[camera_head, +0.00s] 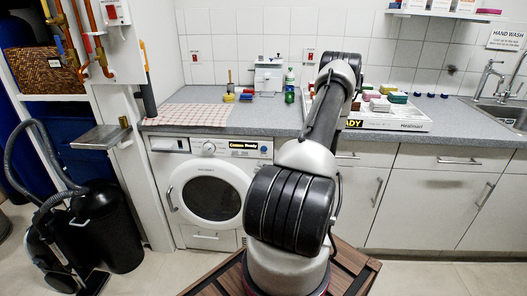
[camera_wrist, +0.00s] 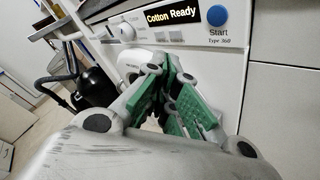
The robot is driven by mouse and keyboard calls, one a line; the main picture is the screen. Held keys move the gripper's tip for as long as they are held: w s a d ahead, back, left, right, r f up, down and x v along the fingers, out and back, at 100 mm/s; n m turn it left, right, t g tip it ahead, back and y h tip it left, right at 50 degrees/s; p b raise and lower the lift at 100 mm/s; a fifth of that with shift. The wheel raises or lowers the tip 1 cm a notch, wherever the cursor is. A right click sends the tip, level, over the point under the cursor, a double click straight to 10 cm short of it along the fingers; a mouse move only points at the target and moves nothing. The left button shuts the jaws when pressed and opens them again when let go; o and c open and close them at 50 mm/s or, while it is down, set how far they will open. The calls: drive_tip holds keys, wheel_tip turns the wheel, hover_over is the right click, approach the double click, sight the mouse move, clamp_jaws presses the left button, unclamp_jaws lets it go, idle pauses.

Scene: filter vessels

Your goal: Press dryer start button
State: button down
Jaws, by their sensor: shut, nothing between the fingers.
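The white dryer (camera_head: 212,192) stands under the counter in the head view, with a round door, a knob and a display reading "Cotton Ready" (camera_head: 246,145). In the wrist view its panel (camera_wrist: 150,30) crosses the top, with the display (camera_wrist: 171,17) in the middle. The round blue start button (camera_wrist: 215,17), labelled "Start Type 360", is at upper right. My gripper (camera_wrist: 170,90), with grey links and green pads, is shut and empty. In the picture its fingertips lie below and left of the button, apart from it. My gripper is hidden in the head view.
A grey counter (camera_head: 460,115) runs above the dryer and white cabinets (camera_head: 425,220). A checked cloth (camera_head: 190,115) and a tray of coloured items (camera_head: 410,121) lie on it. A black vacuum cleaner (camera_head: 107,222) stands left of the dryer. A folding shelf (camera_head: 100,137) juts out there.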

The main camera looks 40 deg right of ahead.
sight(264, 149)
drive_tip(key=shift+w+d, duration=1.45)
drive_tip(key=shift+d, duration=0.2)
drive_tip(key=shift+w+d, duration=1.45)
drive_tip(key=shift+d, duration=0.2)
drive_tip(key=shift+w+d, duration=0.1)
drive_tip(key=shift+d, duration=0.05)
drive_tip(key=shift+w+d, duration=0.15)
drive_tip(key=shift+d, duration=0.05)
